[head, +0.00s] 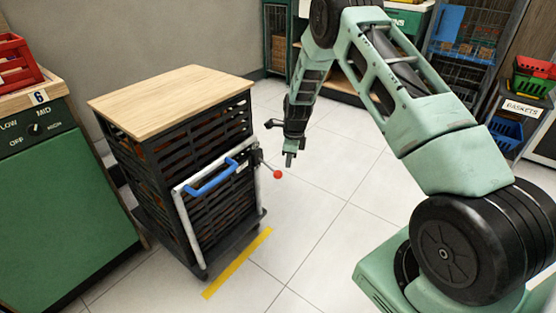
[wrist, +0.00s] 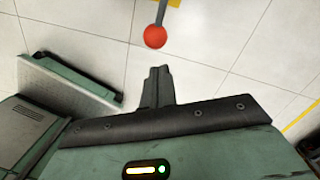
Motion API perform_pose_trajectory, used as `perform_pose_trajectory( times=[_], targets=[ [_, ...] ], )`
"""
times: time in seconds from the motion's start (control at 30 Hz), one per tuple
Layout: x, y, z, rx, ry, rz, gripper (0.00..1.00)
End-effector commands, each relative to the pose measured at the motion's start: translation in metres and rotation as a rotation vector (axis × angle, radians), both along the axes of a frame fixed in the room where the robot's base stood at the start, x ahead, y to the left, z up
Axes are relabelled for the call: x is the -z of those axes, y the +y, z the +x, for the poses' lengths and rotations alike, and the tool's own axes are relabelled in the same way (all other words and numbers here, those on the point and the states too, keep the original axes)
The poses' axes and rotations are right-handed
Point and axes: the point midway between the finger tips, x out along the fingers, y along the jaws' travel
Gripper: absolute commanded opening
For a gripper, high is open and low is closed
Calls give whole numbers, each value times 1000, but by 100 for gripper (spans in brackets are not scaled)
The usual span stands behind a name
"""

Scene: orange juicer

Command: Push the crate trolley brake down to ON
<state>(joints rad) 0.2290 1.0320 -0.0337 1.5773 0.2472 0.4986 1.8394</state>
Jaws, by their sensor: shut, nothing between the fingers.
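The crate trolley (head: 185,165) stands left of centre in the head view, black slatted crates under a wooden top. A grey frame with a blue handle (head: 211,180) is on its front. The brake lever ends in a red ball (head: 277,174) and sticks out right from the frame's upper right corner. My gripper (head: 290,160) is shut and empty, pointing down, just above and right of the red ball in the picture. In the wrist view the red ball (wrist: 155,37) lies just beyond my shut fingertips (wrist: 158,72), with a visible gap. The ON marking cannot be read.
A green cabinet with a dial (head: 35,128) stands at the left, with a red basket (head: 18,65) above it. Yellow tape (head: 237,263) marks the floor before the trolley. Shelves with baskets (head: 525,95) stand at the right. The tiled floor between is clear.

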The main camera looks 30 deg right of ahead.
Motion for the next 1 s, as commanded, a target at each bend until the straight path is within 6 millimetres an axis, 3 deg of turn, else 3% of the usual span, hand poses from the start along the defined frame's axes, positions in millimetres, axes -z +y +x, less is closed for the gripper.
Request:
perform_pose_trajectory(
  times=[0.17, 0.7, 1.0],
  targets=[
    [-24, -2, -1, 0, -1, -1, 0],
    [-144, -10, -9, -2, -2, -1, 0],
    [-171, -12, -11, -1, 0, 0, 0]
  ],
)
